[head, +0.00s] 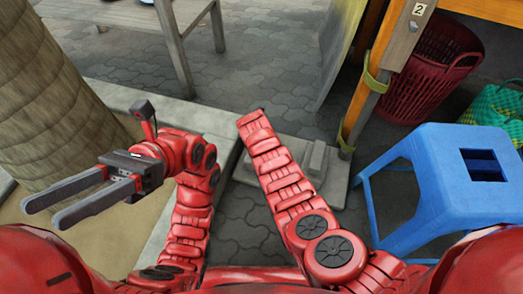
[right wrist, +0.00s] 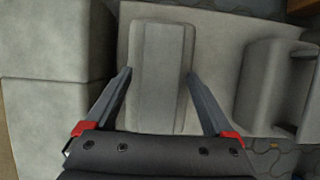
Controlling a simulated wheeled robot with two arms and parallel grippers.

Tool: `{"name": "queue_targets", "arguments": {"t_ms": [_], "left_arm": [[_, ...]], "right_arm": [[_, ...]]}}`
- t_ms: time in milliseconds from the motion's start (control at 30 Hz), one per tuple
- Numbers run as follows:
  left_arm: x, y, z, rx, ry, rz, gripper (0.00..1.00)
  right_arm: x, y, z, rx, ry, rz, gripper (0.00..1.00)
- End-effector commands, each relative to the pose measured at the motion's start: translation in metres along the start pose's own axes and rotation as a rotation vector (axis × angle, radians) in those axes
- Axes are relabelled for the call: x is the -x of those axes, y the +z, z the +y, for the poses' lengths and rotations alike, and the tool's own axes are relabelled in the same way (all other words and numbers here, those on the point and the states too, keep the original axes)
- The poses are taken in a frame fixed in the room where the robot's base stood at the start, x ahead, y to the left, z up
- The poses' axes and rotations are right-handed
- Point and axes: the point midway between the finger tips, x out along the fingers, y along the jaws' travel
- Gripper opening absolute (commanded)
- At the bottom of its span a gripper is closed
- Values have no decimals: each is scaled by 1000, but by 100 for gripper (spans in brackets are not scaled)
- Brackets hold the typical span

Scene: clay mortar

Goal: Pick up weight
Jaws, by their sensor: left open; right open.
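A grey block-shaped weight (right wrist: 160,60) with a raised middle lies on a pale slab (right wrist: 215,40) in the right wrist view. My right gripper (right wrist: 160,76) is open, with one finger at each long side of this weight. I cannot tell whether the fingers touch it. In the head view my right arm hides this weight and the right gripper. A second grey block (right wrist: 272,85) sits to its right and also shows in the head view (head: 315,158). My left gripper (head: 42,213) is open and empty at the left in the head view.
A blue stool (head: 450,170) stands at the right, near a wooden post (head: 375,75). A red basket (head: 430,75) stands behind it. A thick trunk (head: 50,100) and stone kerb (head: 190,112) are at the left.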

Motion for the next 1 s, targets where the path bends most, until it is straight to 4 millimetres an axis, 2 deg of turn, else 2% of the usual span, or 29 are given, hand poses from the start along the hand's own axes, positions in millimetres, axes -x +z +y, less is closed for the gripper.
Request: {"name": "queue_targets", "arguments": {"t_ms": [233,700,733,1000], "left_arm": [[0,0,0,0,0,0,50],[0,0,0,0,0,0,50],[0,0,0,0,0,0,50],[0,1,0,0,0,0,50]], "right_arm": [[0,0,0,0,0,0,88],[0,0,0,0,1,0,3],[0,0,0,0,1,0,0],[2,2,1,0,1,-3,0]]}}
